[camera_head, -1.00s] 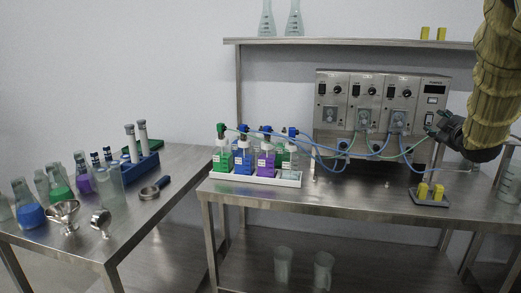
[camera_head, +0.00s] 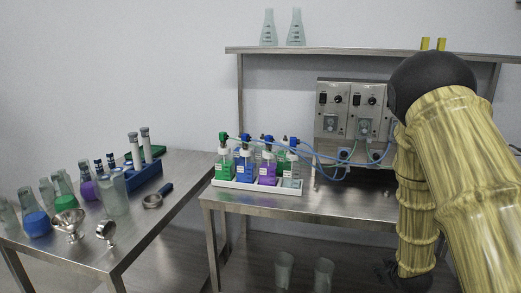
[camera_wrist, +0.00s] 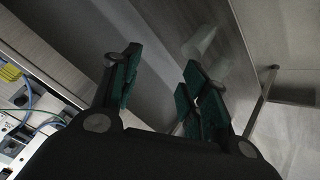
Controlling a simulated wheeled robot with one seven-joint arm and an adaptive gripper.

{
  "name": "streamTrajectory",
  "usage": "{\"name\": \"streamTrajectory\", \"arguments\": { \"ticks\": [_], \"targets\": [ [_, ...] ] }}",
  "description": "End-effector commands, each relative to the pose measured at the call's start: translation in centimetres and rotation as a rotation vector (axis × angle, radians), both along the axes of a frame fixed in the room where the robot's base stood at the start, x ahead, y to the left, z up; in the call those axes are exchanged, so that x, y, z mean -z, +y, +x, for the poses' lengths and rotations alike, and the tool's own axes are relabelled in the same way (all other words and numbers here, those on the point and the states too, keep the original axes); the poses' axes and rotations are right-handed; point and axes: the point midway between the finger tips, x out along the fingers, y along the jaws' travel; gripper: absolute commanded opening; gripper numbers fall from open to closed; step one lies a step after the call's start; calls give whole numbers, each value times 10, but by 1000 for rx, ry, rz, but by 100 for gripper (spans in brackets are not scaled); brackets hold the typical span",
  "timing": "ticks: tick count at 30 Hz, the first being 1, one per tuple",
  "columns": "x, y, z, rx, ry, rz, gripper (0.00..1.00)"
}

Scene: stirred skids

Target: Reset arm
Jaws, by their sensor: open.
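My gripper (camera_wrist: 158,88) fills the lower part of the wrist view. Its two green-padded fingers stand apart with nothing between them. In the head view, my yellow, bamboo-patterned arm with a black joint stands at the right. A dark shape at the lower end of the arm may be the gripper, but it is too unclear to tell its fingers. The arm hides the right part of the pump unit (camera_head: 345,105) and the right side of the middle table (camera_head: 300,203).
A white tray (camera_head: 230,187) of capped bottles stands on the middle table, with blue tubes to the pump unit. The left table (camera_head: 160,225) holds flasks, a blue rack (camera_head: 146,180) and a magnifier (camera_head: 153,201). Glassware stands on the lower shelf. A shelf (camera_head: 330,50) runs above.

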Motion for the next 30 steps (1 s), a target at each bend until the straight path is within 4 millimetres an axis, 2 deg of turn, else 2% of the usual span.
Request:
{"name": "streamTrajectory", "arguments": {
  "ticks": [1,6,11,15,19,24,27,30],
  "targets": [
    [21,10,-19,14,44,27,45],
    [86,45,-85,71,179,115,45],
    [136,77,-156,135,311,189,45],
    [169,105,-224,197,432,246,45],
    [191,131,-291,257,546,292,45],
    [205,161,-372,332,683,337,45],
    [207,172,-406,367,740,353,45],
    [207,180,-428,388,777,362,45]
  ]
}}
